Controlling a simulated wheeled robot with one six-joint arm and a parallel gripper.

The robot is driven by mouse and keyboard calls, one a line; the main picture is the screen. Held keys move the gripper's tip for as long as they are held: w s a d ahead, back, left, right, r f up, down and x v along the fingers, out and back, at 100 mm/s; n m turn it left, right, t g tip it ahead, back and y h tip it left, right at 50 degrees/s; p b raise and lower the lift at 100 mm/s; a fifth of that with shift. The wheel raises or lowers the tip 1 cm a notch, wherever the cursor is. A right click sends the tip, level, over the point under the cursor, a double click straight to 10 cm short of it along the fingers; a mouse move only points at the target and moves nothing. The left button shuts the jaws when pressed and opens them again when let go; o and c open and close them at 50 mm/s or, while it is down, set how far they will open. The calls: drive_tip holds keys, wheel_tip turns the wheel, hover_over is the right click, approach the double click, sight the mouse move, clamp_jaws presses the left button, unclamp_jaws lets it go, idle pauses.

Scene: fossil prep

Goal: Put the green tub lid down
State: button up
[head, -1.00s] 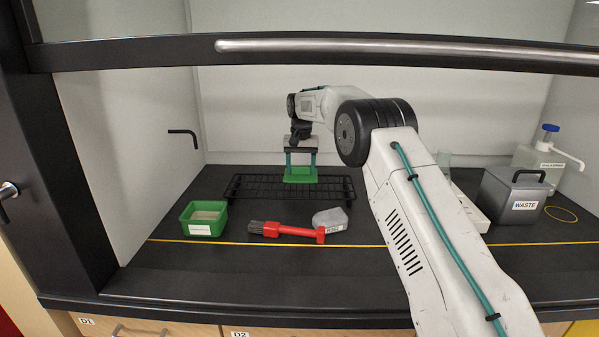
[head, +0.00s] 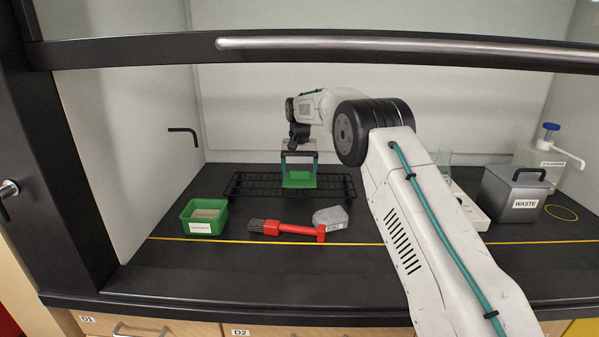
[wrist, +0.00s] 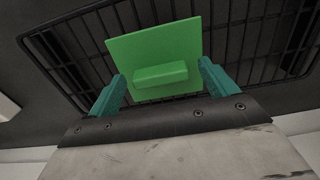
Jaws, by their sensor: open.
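The green tub lid (head: 300,181) lies on the black wire rack (head: 247,188) at the back of the hood. In the wrist view the lid (wrist: 150,45) is a flat green square with a raised bar handle facing my gripper. My gripper (wrist: 162,84) is open, with one teal finger on each side of the handle and a gap beside each. In the head view my gripper (head: 299,162) is just above the lid. The green tub (head: 204,217) stands open at the left front, with pale material inside and a label on its front.
A red-handled brush (head: 285,228) and a grey labelled block (head: 331,217) lie in front of the rack. A grey waste bin (head: 513,195) and a pump bottle (head: 541,150) stand at the right. A yellow line (head: 250,241) crosses the bench near its front.

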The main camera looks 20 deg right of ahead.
sight(299, 172)
wheel_tip(299, 172, up, 12)
drive_tip(key=shift+f, duration=0.2)
